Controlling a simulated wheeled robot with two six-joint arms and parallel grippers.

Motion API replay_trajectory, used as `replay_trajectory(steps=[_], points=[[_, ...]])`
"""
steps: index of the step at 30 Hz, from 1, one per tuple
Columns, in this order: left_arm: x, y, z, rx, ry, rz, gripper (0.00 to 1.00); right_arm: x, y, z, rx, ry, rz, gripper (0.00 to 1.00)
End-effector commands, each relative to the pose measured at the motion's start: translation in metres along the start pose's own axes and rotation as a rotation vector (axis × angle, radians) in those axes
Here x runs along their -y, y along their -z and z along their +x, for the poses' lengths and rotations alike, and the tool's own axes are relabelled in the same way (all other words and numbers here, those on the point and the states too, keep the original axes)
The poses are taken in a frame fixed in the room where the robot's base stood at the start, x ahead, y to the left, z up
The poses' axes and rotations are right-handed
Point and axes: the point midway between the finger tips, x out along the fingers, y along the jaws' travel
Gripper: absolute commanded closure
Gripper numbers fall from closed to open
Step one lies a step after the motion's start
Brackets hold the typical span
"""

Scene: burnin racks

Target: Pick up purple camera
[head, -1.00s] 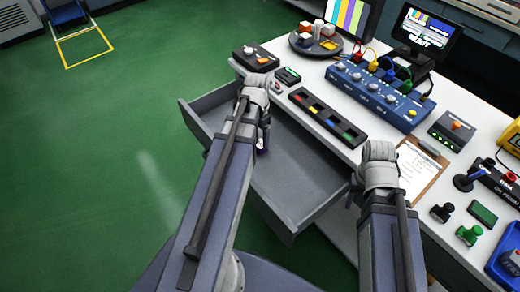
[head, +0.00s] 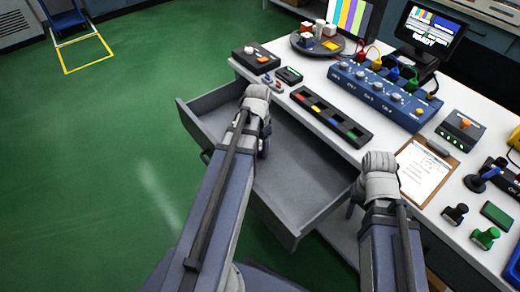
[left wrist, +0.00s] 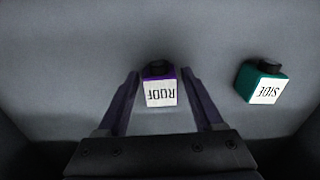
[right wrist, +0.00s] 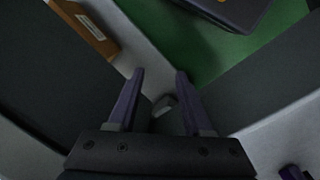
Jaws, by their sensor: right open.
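A purple camera (left wrist: 160,91) with a white label reading ROOF lies on the grey drawer floor in the left wrist view. My left gripper (left wrist: 161,73) is open, with one finger on each side of it and a small gap at each side. A teal camera (left wrist: 262,84) labelled SIDE lies to the right, outside the fingers. My right gripper (right wrist: 158,73) is open and empty. In the head view, it (head: 353,205) is near the drawer's right end.
The open grey drawer (head: 300,175) juts from the white workbench (head: 385,145). A clipboard (head: 425,172), a strip of coloured parts (head: 330,118) and a blue switch box (head: 385,92) are on the bench. Green floor (head: 100,170) is clear at left.

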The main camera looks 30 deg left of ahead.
Motion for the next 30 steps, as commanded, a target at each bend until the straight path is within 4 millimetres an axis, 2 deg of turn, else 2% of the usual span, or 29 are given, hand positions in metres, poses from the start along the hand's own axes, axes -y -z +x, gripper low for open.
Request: replay_trajectory(steps=[2, 17, 30], points=[[0.0, 0.0, 0.0, 0.0, 0.0, 0.0, 0.42, 0.0, 0.0, 0.0, 0.0, 0.0, 0.0, 0.5], [0.0, 0.0, 0.0001, 0.0, 0.0, 0.0, 0.98, 0.0, 0.0, 0.0001, 0.0, 0.0, 0.0, 0.5], [0.0, 0.0, -0.0027, 0.0, 0.0, 0.0, 1.0, -0.0003, -0.0002, -0.0027, 0.0, 0.0, 0.0, 0.5]])
